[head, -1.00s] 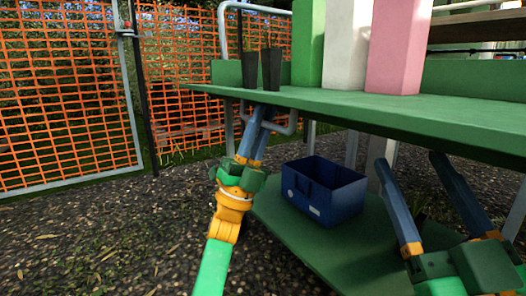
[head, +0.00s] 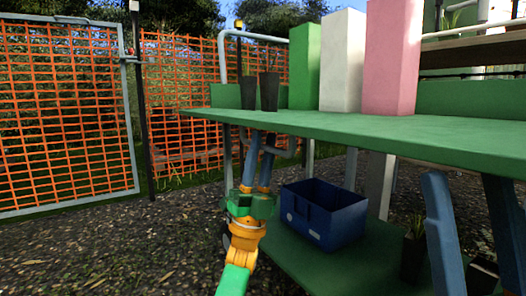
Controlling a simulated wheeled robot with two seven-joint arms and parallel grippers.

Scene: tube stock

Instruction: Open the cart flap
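The cart has a green top (head: 330,125) and a green lower shelf (head: 290,250). I cannot clearly tell the flap from the rest of the cart; a grey bar (head: 290,154) shows below the top's left end. My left gripper (head: 263,136) points up under that end with its blue fingers a little apart, close to the bar. The top hides the tips, and I cannot tell whether they touch the bar. My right gripper (head: 465,178) is at the lower right, below the top's front edge, with its fingers wide apart and nothing seen between them.
Green (head: 303,66), white (head: 342,60) and pink (head: 391,58) blocks and two dark pots (head: 269,92) stand on the top. A blue crate (head: 335,222) and a potted plant (head: 413,255) are on the lower shelf. An orange mesh fence (head: 60,120) stands behind; the gravel at left is clear.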

